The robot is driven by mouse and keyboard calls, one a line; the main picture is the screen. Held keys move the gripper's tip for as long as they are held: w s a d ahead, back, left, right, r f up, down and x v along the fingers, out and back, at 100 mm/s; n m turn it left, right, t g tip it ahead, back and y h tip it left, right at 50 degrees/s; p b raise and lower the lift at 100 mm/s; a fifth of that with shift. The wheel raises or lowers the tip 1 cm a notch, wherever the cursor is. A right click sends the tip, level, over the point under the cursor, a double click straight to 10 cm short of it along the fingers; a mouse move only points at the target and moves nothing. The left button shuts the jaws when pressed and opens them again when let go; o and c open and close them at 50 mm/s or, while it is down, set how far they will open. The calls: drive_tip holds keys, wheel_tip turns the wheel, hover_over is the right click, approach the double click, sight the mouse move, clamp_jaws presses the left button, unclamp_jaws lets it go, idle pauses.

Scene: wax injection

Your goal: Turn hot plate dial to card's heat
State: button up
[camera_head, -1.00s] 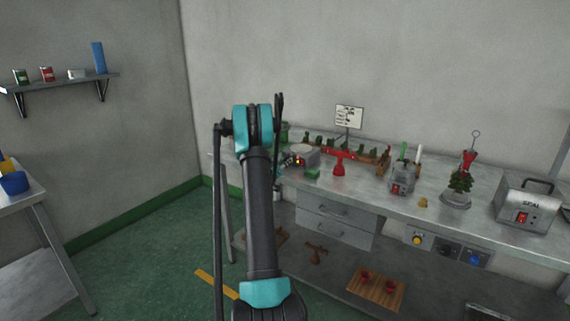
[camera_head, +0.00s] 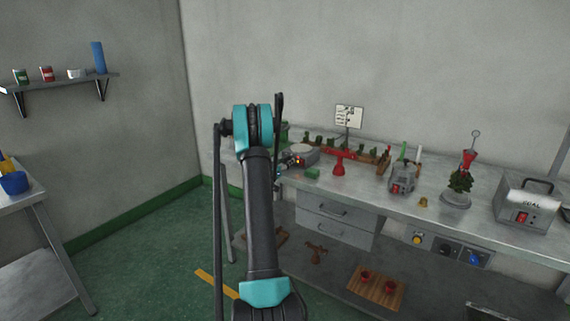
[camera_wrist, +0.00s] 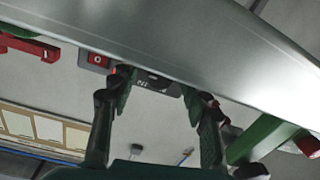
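The hot plate (camera_head: 305,153) is a grey unit with a round pale top, at the back left of the bench. Its front shows small red and yellow lights, and my arm partly covers it. In the wrist view, a dark panel piece with pale lettering (camera_wrist: 156,84) lies between my fingers, beside a red switch (camera_wrist: 97,60). I cannot make out the dial clearly. My gripper (camera_wrist: 162,98) has its two black and green fingers apart, close to that panel; contact cannot be told. The white card (camera_head: 349,116) stands on a stand behind; its writing is too small to read.
A red funnel-shaped item (camera_head: 339,165) and a green block (camera_head: 312,173) stand near the hot plate. A small grey machine (camera_head: 402,180) and a larger silver unit (camera_head: 526,206) stand farther right. In the wrist view, a green bar (camera_wrist: 255,138) is close to the right finger.

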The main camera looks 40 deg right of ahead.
drive_tip(key=v, duration=1.2)
drive_tip(key=shift+r, duration=0.1)
